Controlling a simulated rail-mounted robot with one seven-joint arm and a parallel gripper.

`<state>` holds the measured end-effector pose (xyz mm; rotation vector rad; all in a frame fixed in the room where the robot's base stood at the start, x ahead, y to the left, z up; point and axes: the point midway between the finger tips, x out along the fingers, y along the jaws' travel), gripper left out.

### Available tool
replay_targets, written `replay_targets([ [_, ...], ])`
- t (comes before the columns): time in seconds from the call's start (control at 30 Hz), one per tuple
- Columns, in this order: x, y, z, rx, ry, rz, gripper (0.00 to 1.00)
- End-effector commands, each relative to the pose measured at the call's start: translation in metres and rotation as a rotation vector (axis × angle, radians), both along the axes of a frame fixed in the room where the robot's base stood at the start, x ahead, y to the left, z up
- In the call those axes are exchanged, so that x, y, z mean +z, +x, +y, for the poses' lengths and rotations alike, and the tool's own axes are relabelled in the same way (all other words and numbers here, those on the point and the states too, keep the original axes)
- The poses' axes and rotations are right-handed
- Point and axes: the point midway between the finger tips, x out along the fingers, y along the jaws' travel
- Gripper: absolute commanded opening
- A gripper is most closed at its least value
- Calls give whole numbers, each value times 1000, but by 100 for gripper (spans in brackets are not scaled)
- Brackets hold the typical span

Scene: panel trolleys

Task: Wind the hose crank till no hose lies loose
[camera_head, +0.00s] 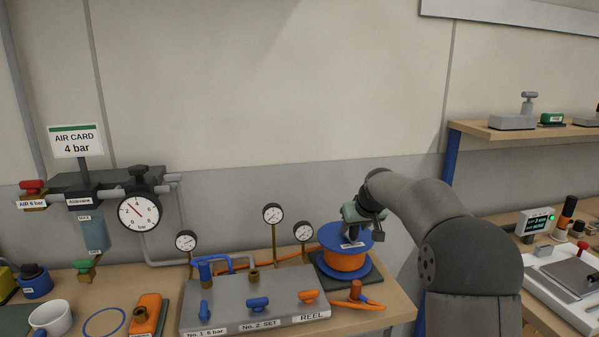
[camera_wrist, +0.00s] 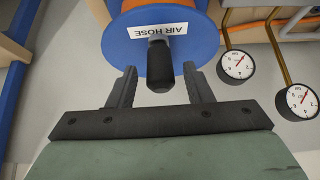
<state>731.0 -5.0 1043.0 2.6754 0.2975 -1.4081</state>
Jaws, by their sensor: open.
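The hose reel has blue flanges and orange hose (camera_head: 345,262) wound between them; it stands on a dark base at the bench's right end. In the wrist view its blue top flange (camera_wrist: 205,40) carries an AIR HOSE label. A black crank knob (camera_wrist: 160,80) stands up from the flange. My gripper (camera_head: 360,228) is over the reel. In the wrist view its open fingers (camera_wrist: 161,84) are on either side of the knob, with gaps visible. Orange hose (camera_head: 285,264) runs off the reel to the left, behind the grey manifold. An orange piece (camera_head: 357,302) lies in front of the reel.
The grey manifold block (camera_head: 250,315) with blue and orange valves stands left of the reel. Several gauges (camera_head: 272,213) on thin stems rise behind it, close to the reel. A wooden shelf (camera_head: 530,133) and a white tray (camera_head: 565,300) are at right.

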Motion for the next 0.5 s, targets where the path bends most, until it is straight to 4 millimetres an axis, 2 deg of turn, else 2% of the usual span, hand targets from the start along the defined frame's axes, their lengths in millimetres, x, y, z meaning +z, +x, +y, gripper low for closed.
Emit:
replay_targets([
  [0.3,28,-18,-4,0,0,0,46],
  [0.5,37,-25,-5,0,0,1,46],
])
